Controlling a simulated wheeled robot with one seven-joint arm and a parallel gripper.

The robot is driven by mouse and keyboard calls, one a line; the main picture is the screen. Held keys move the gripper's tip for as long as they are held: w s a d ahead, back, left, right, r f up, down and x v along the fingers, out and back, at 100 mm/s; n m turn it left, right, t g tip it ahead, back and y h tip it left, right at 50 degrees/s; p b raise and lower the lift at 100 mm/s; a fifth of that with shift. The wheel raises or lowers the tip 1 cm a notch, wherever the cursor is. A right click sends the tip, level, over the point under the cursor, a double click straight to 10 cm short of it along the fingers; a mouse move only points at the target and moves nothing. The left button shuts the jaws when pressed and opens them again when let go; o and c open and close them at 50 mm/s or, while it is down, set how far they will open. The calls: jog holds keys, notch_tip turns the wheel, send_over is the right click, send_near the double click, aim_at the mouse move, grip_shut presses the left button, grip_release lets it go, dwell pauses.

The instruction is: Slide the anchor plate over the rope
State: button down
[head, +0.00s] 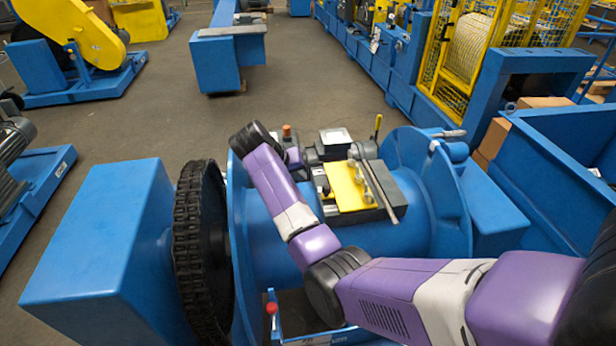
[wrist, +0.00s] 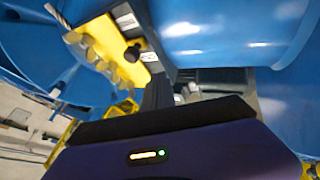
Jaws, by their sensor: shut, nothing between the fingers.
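A yellow plate (head: 346,187), which looks like the anchor plate, lies on a dark block on top of the blue drum (head: 285,240). Several round metal studs (head: 367,184) stand along its right side, beside a long grey bar or rope piece (head: 383,192); I cannot tell which. In the wrist view the yellow plate (wrist: 113,48) is at the upper left, with a twisted rope-like strand (wrist: 57,15) beyond the studs. My gripper (wrist: 160,88) is shut and empty, apart from the plate in the picture. In the head view its fingertips are hidden.
A black chain wheel (head: 200,240) is left of the drum, with a blue housing (head: 100,240) beside it. Open floor (head: 140,125) lies beyond.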

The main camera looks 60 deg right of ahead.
aim_at(347, 182)
jog(key=x, duration=0.8)
jog(key=shift+p, duration=0.3)
jog(key=shift+s+d+p, duration=0.6)
jog(key=shift+s+d, duration=0.3)
jog(key=shift+s, duration=0.05)
jog(key=shift+s+d+f, duration=0.2)
jog(key=shift+s+d, duration=0.35)
jog(key=shift+s, duration=0.05)
jog(key=s+d, duration=0.2)
jog(key=s+d+p, duration=0.1)
jog(key=s+d, duration=0.1)
jog(key=s, duration=0.1)
jog(key=shift+s+d, duration=0.1)
jog(key=shift+d, duration=0.05)
